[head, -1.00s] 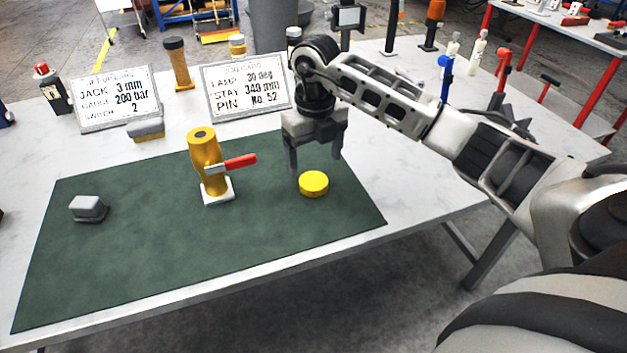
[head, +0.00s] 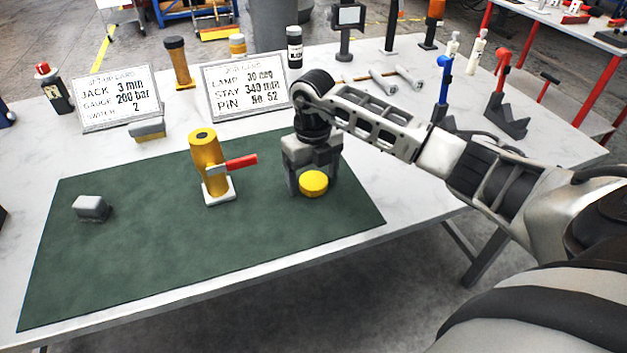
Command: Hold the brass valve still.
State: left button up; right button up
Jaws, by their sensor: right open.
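The brass valve (head: 205,150) stands upright on a white square base on the green mat (head: 130,255). Its red lever handle (head: 241,161) points to the right. My right gripper (head: 313,188) points down to the right of the valve, apart from it. Its open fingers are low over the mat around or just behind a yellow round disc (head: 313,184); I cannot tell whether they touch it. My left gripper is not in view.
A grey block (head: 91,208) sits on the mat's left. The front of the mat is clear. Several tools stand at the back right.

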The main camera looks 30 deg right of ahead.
jog(key=shift+c, duration=0.3)
jog(key=c, duration=1)
jog(key=shift+r, duration=0.1)
jog(key=shift+r, duration=0.6)
jog(key=s+a+r+b, duration=0.1)
jog(key=s+a+r, duration=0.6)
jog(key=a+r, duration=0.4)
jog(key=shift+s+a+r, duration=0.35)
jog(key=shift+s, duration=0.05)
